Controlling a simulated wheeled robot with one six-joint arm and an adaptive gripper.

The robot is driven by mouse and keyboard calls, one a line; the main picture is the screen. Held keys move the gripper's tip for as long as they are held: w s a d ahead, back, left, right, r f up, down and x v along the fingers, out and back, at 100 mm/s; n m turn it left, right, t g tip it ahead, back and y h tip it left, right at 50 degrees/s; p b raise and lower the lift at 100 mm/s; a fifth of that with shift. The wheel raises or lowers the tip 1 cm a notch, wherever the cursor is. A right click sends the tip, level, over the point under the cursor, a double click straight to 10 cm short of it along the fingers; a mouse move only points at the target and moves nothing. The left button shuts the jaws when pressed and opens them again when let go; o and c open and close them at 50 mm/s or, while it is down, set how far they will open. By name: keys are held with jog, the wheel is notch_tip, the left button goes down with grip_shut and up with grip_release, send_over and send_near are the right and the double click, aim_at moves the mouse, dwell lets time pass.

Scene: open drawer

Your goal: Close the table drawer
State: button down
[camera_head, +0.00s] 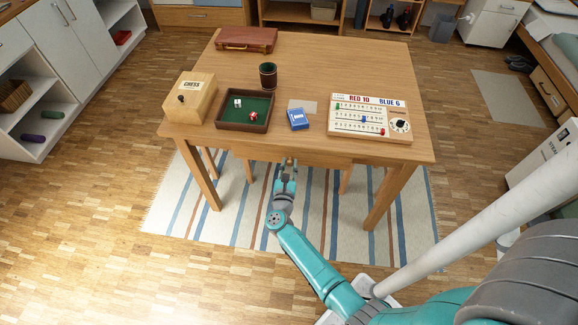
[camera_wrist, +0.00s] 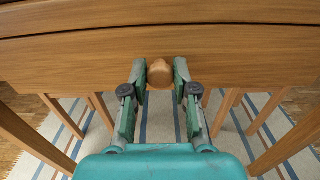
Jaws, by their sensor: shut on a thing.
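The wooden table (camera_head: 345,60) stands on a striped rug. In the wrist view, the drawer front (camera_wrist: 235,58) spans the picture below the tabletop edge. Its round wooden knob (camera_wrist: 160,74) sits at the middle. My gripper (camera_wrist: 160,80) has one green finger on each side of the knob and is shut on it. In the head view, my gripper (camera_head: 288,164) is at the middle of the table's front edge, just below the tabletop. How far the drawer stands out is hard to tell.
On the table are a chess box (camera_head: 188,98), a dice tray (camera_head: 263,125), a dark cup (camera_head: 268,76), a blue card box (camera_head: 298,119), a scoreboard (camera_head: 345,133) and a brown case (camera_head: 245,38). Table legs (camera_head: 385,198) flank my arm. The rug (camera_head: 330,225) in front is clear.

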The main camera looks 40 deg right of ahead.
jog(key=x, duration=0.4)
jog(key=shift+w+r, duration=0.1)
jog(key=c, duration=0.9)
grip_release()
jog(key=v, duration=1.1)
jog(key=shift+s+a, duration=0.3)
jog(key=shift+s, duration=0.15)
